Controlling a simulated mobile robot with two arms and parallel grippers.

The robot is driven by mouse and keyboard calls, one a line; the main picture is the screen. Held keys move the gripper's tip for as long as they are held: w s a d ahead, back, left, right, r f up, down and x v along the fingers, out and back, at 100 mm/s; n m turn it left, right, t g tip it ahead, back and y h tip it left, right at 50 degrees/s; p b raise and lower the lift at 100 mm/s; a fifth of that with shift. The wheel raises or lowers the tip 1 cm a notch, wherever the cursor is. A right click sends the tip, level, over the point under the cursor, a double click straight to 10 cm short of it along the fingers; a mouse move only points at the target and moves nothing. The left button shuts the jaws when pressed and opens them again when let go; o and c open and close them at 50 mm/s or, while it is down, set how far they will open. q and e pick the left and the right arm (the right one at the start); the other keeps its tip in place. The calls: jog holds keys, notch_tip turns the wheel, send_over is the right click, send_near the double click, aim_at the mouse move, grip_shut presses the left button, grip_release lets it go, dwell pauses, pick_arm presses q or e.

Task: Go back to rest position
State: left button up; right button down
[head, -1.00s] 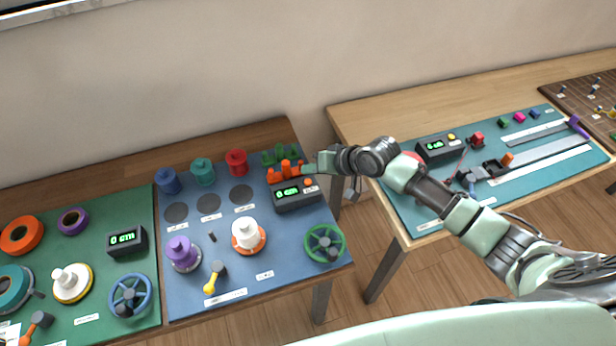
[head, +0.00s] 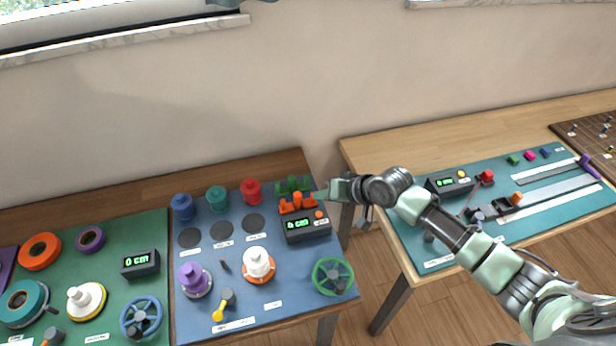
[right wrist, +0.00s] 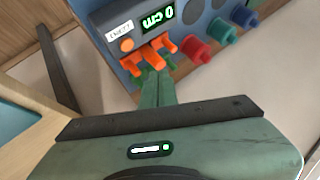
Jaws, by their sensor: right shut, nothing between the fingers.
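My right gripper (head: 318,194) reaches in from the right in the head view, its tip beside the orange pegs (head: 298,203) and green pegs (head: 293,185) at the back right of the blue mat (head: 205,325). In the right wrist view the gripper's fingers (right wrist: 158,84) are together and empty, pointing at the green pegs (right wrist: 150,66) and the orange pegs (right wrist: 158,47). I cannot tell whether the fingers touch them. My left gripper is not in view.
A display box (head: 307,226) sits in front of the orange pegs. Blue, teal and red spools (head: 251,191) stand along the mat's back. A gap separates this table from the right-hand table (head: 440,140), which bears a teal mat (head: 440,262).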

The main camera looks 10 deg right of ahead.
jog(key=s+a+n, duration=0.1)
jog(key=s, duration=0.5)
jog(key=s+a+f+n+g+h, duration=0.1)
jog(key=s+a, duration=0.1)
jog(key=s, duration=0.5)
jog(key=s+a+f+n+g, duration=0.1)
jog(key=s+a, duration=0.1)
jog(key=s, duration=0.4)
jog(key=shift+s+f+n+h, duration=0.2)
jog(key=shift+f+n+h, duration=0.05)
jog(key=shift+n+h, duration=0.15)
jog(key=s+d+r+g+h, duration=0.15)
jog(key=s+d+h, duration=0.25)
jog(key=s+d, duration=0.6)
jog(key=s+a+f+g+b, duration=0.1)
jog(key=s+f+b, duration=0.1)
jog(key=f, duration=1.2)
jog(key=s+a+f+g+b, duration=0.1)
jog(key=f+b, duration=0.1)
jog(key=f, duration=1.3)
jog(key=s+d+f+b, duration=0.2)
jog(key=s+f+b, duration=0.1)
jog(key=s+f, duration=1.4)
notch_tip(320, 180, down, 4)
jog(key=shift+s+d+r+g+b, duration=0.25)
jog(key=shift+s+d+g+b, duration=0.05)
jog(key=shift+d+g, duration=0.1)
